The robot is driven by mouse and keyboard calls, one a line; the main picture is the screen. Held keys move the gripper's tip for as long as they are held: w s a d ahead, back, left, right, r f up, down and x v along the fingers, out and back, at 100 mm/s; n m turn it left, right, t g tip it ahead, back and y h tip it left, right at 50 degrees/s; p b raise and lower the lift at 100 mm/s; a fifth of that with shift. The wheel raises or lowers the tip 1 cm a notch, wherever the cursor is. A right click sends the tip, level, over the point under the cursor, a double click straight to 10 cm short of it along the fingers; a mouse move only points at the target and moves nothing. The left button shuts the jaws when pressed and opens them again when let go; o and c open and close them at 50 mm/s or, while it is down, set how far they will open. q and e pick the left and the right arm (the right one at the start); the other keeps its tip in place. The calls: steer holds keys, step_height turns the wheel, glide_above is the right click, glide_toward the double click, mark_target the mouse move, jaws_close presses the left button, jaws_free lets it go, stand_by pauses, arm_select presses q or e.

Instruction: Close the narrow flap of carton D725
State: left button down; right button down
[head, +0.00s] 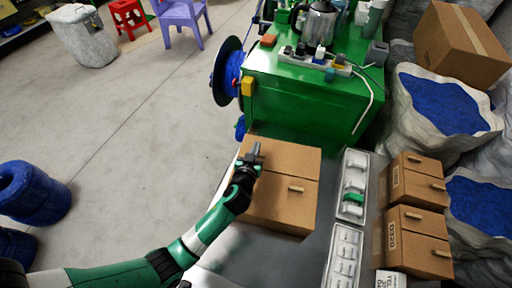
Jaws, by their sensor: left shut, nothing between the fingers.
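A brown carton (281,210) sits on the grey work surface in the middle of the head view. A seam runs across its top, and a small light peg-like piece (296,188) sticks up near that seam. I cannot read a label on it, so I cannot tell if it is D725. My left gripper (255,149) is shut and empty, over the carton's far left corner. I cannot tell if it touches the cardboard. My forearm hides part of the carton's left side. My right gripper is not in view.
White trays (340,258) lie right of the carton, and smaller labelled cartons (415,222) stand beyond them. A green cabinet (300,92) with a kettle (316,22) and power strip stands behind. A blue cable reel (228,72) is at its left. The floor at left is largely clear.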

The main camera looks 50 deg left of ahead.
arm_select(q)
steer(key=r+p, duration=0.1)
steer(key=s+d+r+p, duration=0.1)
steer(key=s+r+p, duration=0.1)
steer(key=shift+d, duration=0.3)
steer(key=s+d, duration=0.1)
steer(key=s+d+f, duration=0.1)
steer(key=s, duration=0.1)
steer(key=s+d+f, duration=0.1)
steer(key=shift+s+d+b, duration=0.1)
steer(key=shift+s+b, duration=0.3)
steer(key=shift+s+d+f, duration=0.15)
steer(key=shift+s+d, duration=0.2)
steer(key=shift+s, duration=0.15)
steer(key=shift+w+a, duration=0.1)
